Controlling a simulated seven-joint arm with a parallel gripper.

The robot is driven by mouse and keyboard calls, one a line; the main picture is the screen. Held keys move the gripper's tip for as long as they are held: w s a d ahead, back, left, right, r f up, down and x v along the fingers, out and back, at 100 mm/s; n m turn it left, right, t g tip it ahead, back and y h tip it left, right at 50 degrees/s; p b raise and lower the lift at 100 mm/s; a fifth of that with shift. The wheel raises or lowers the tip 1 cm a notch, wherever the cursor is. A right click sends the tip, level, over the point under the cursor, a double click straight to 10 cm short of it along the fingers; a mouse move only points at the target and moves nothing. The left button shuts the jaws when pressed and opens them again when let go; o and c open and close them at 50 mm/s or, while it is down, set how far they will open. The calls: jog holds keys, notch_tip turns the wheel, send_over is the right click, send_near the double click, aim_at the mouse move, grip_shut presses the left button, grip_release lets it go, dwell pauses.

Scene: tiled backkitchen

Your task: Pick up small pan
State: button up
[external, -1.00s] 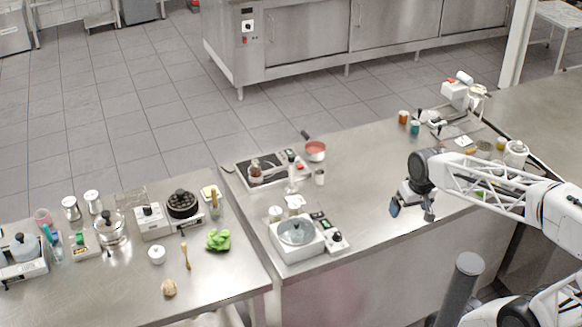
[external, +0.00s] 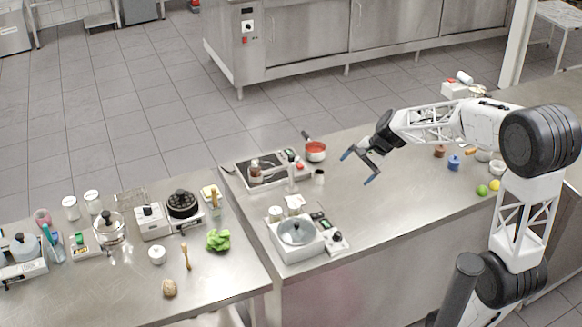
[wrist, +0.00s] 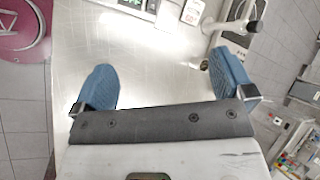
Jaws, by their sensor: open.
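The small pan (external: 316,152) is red and stands on the steel counter near its far edge. Its handle (external: 307,135) points to the far left. My gripper (external: 358,168) is open and empty, to the right of the pan and apart from it, above the counter. In the wrist view both blue fingertips (wrist: 165,80) are spread wide with bare counter between them. A pink-red round shape (wrist: 18,28) with a white mark is cut off at the top left there; I cannot tell whether it is the pan.
A hot plate with a brown jar (external: 255,168) stands left of the pan, and a small dark-topped jar (external: 319,177) nearer. A white scale with a metal bowl (external: 297,232) is at the front. Fruit (external: 482,190) lies right. Counter beneath my gripper is clear.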

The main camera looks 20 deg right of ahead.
jog(key=w+d+f+m+t+y, duration=0.1)
jog(key=w+f+m, duration=0.25)
jog(key=w, duration=0.45)
jog(key=w+d+f+m+t+y, duration=0.15)
jog(key=w+m, duration=0.25)
jog(key=w, duration=0.4)
jog(key=m+t, duration=0.4)
jog(key=m, duration=0.5)
send_near(317, 150)
jog(key=a, duration=0.1)
jog(key=s+a+r, duration=0.1)
jog(key=shift+s+a+r+y, duration=0.1)
jog(key=shift+s+a+y, duration=0.2)
jog(key=shift+a+y, duration=0.1)
jog(key=shift+x, duration=1.3)
jog(key=shift+x, duration=2.6)
jog(key=shift+r, duration=0.1)
jog(key=shift+c, duration=0.5)
